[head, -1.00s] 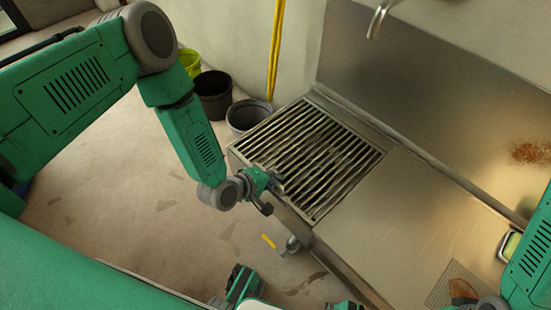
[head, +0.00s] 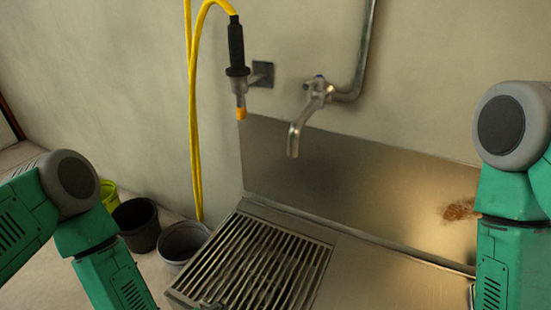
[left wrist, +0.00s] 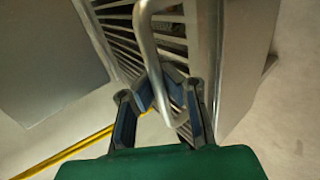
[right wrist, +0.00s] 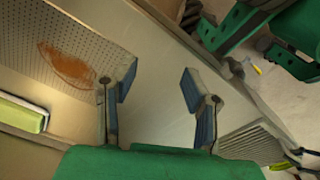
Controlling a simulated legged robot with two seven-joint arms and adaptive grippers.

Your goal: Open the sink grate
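The sink grate (head: 255,265), a set of metal slats in a frame, lies flat in the left part of the steel sink counter in the head view. Its slats also show in the left wrist view (left wrist: 120,32). A bent metal bar handle (left wrist: 146,40) stands out near the slats. My left gripper (left wrist: 160,85) has its fingers on both sides of this bar and looks shut on it; the exact contact is partly hidden. My right gripper (right wrist: 158,80) is open and empty above the counter.
A tap (head: 296,130) and a yellow hose (head: 194,120) are on the wall behind. Dark (head: 137,224) and grey (head: 183,242) buckets stand left of the sink. A green sponge (right wrist: 22,115) and a brown stain lie near my right gripper.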

